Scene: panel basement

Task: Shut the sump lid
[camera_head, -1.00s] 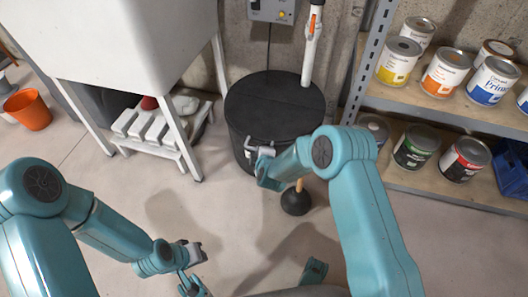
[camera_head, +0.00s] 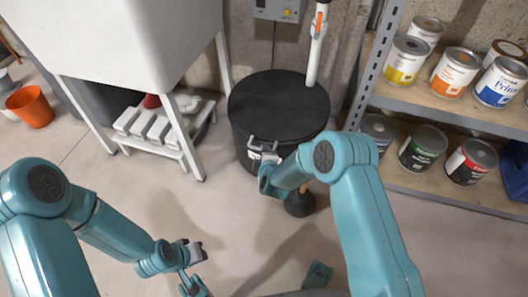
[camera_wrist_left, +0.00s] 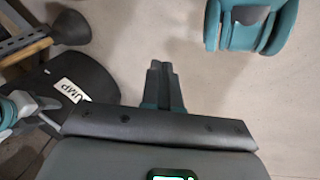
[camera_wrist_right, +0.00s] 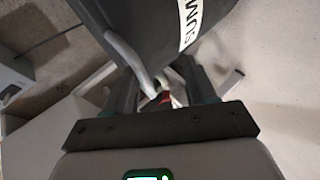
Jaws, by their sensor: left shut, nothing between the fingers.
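The sump (camera_head: 245,150) is a round black bin with a white label, standing on the floor against the back wall. Its flat black lid (camera_head: 270,98) lies level across the top, with no visible gap at the rim. My right gripper (camera_head: 262,158) is at the bin's front, just below the rim. In the right wrist view its fingers (camera_wrist_right: 158,85) are apart, with a light grey curved handle (camera_wrist_right: 128,55) between them; contact is unclear. My left gripper (camera_head: 197,255) is shut and empty, low over the floor left of the bin; its fingertips show in the left wrist view (camera_wrist_left: 162,70).
A white pipe (camera_head: 316,45) rises at the lid's right rear. A plunger (camera_head: 299,203) stands in front of the bin. A white sink (camera_head: 130,40) with a low rack is left, and a shelf of paint cans (camera_head: 455,72) right. The front floor is mostly clear.

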